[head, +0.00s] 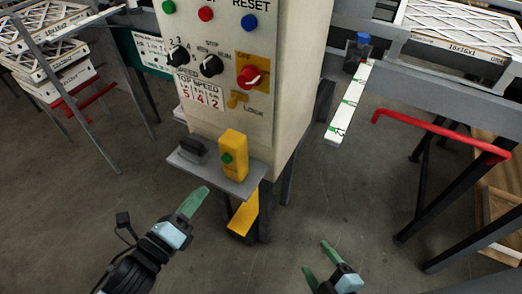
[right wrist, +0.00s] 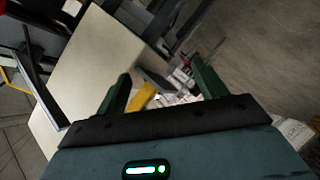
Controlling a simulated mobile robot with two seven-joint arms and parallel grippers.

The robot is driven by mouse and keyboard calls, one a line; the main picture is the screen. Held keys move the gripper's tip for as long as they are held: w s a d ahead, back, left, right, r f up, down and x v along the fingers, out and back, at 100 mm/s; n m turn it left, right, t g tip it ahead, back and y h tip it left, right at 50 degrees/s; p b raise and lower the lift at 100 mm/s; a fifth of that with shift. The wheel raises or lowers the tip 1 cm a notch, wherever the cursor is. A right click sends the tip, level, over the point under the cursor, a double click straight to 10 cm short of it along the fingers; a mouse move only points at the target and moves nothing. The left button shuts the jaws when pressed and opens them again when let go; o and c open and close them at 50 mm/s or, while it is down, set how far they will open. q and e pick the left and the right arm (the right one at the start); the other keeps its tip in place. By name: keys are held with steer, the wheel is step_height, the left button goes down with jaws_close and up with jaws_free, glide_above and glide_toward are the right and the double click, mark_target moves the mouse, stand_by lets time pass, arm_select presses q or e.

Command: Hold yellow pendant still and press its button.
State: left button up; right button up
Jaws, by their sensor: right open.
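The yellow pendant (head: 239,143) stands upright on a small grey shelf (head: 237,186) at the front of the control cabinet. Its round green button (head: 227,158) faces me. My left gripper (head: 194,202) is below and left of the pendant, apart from it. Its green fingers overlap from this side, so I cannot tell whether they are parted. My right gripper (head: 317,258) is open and empty, low and to the right of the pendant. In the right wrist view, a yellow part (right wrist: 142,97), probably the pendant, shows beyond the open fingers (right wrist: 161,72).
The cabinet (head: 290,70) carries knobs and coloured buttons. A black block (head: 192,149) sits left of the pendant on the shelf. A yellow piece (head: 244,212) is below the shelf. A red bar (head: 440,128) and conveyor legs stand right. Floor before the shelf is clear.

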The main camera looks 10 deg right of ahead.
steer(key=w+a+r+n+t+y, duration=0.2)
steer(key=w+a+r+n+y, duration=0.1)
steer(key=w+r+n, duration=0.3)
steer(key=n+g+y, duration=0.5)
steer(key=n+y, duration=0.3)
steer(key=n, duration=1.8)
glide_toward(243, 144)
steer(key=x, duration=0.4)
steer(key=shift+s+a+f, duration=0.1)
steer(key=shift+a+f, duration=0.1)
steer(key=shift+a, duration=0.25)
steer(key=shift+w+r+n, duration=0.3)
steer(key=shift+w+n, duration=0.05)
steer(key=shift+n, duration=0.15)
steer(key=shift+x, duration=3.9)
steer(key=c, duration=1.2)
arm_select(q)
jaws_close()
